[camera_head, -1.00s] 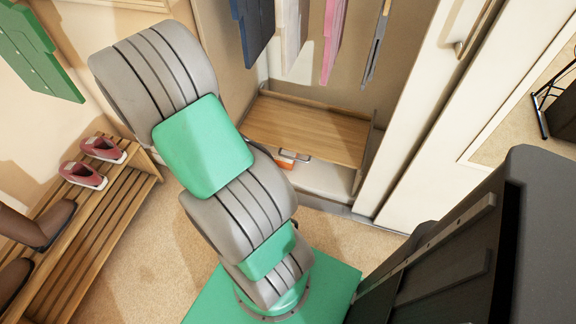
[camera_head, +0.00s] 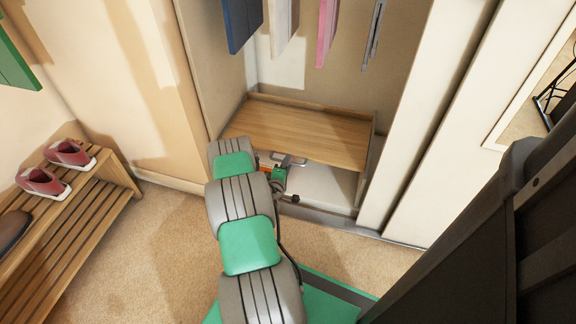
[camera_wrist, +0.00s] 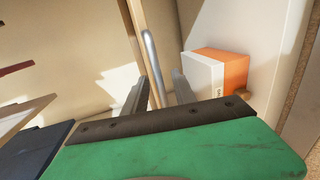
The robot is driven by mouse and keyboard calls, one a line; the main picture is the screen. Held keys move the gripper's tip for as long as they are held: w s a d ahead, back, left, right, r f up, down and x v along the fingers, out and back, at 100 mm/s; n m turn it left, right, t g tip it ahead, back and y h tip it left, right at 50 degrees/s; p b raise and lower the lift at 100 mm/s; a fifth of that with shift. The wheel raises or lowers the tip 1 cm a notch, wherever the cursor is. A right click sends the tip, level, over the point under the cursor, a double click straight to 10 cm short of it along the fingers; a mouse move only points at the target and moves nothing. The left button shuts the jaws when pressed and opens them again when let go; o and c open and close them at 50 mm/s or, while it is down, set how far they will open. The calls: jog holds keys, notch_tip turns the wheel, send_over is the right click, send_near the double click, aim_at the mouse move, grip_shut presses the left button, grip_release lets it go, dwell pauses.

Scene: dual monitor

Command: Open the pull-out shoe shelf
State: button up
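The pull-out shoe shelf (camera_head: 305,128) is a flat wooden board low inside the open closet, under the hanging clothes. In the wrist view its wooden edge (camera_wrist: 133,30) runs down from the top. A bent silver handle (camera_wrist: 150,50) stands out beside that edge. My gripper (camera_head: 287,160) is at the shelf's front edge, small and partly hidden by my arm in the head view. In the wrist view my gripper (camera_wrist: 160,80) has its two grey fingers apart, with the handle's bar showing between them. Whether the fingers touch the handle cannot be told.
A white and orange box (camera_wrist: 218,72) is close beside the right finger, under the shelf. Clothes (camera_head: 285,25) hang above. A slatted shoe bench (camera_head: 90,215) with red shoes (camera_head: 68,153) stands at left. A sliding door (camera_head: 420,110) borders the closet's right.

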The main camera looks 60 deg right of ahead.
jog(key=shift+w+d+f, duration=0.1)
jog(key=shift+d, duration=0.45)
grip_shut()
dwell(1.0)
